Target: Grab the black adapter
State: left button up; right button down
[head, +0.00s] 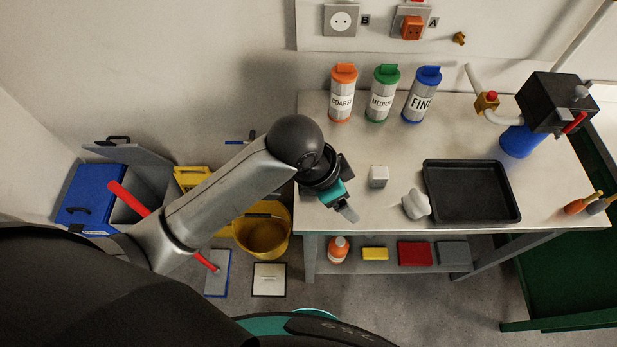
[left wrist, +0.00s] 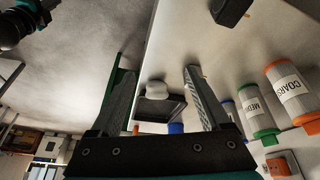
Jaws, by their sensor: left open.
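My left gripper (head: 348,212) is over the left front part of the table in the head view. In the left wrist view its two fingers (left wrist: 155,66) are apart with nothing between them touching either one. A black block (left wrist: 230,11), which looks like the black adapter, lies on the table at the top edge of the left wrist view, partly cut off and outside the fingers. In the head view a dark block (head: 346,167) shows just behind my gripper, partly hidden by it; it may be the same thing. My right gripper is not in view.
The table (head: 460,120) holds a white cube (head: 378,176), a crumpled white piece (head: 415,204) and a black tray (head: 485,162). The coarse (head: 343,97), medium (head: 382,97) and fine (head: 422,98) containers stand at the back.

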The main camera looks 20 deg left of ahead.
pick_arm(q)
jog(key=w+a+r+m+g+y, duration=0.2)
jog(key=w+a+r+m+y, duration=0.2)
jog(key=w+a, duration=0.4)
jog(key=f, duration=0.6)
jog(key=f+b, duration=0.1)
jog(key=f, duration=0.2)
jog(key=shift+s+a+f, duration=0.25)
jog(key=shift+s+a, duration=0.05)
jog(key=shift+a, duration=0.1)
notch_tip(320, 180, down, 5)
jog(key=shift+s+d+f+b, duration=0.1)
jog(key=shift+s+b, duration=0.05)
jog(key=shift+b, duration=0.3)
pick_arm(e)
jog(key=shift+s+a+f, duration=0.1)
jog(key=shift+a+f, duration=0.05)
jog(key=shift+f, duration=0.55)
pick_arm(q)
grip_shut()
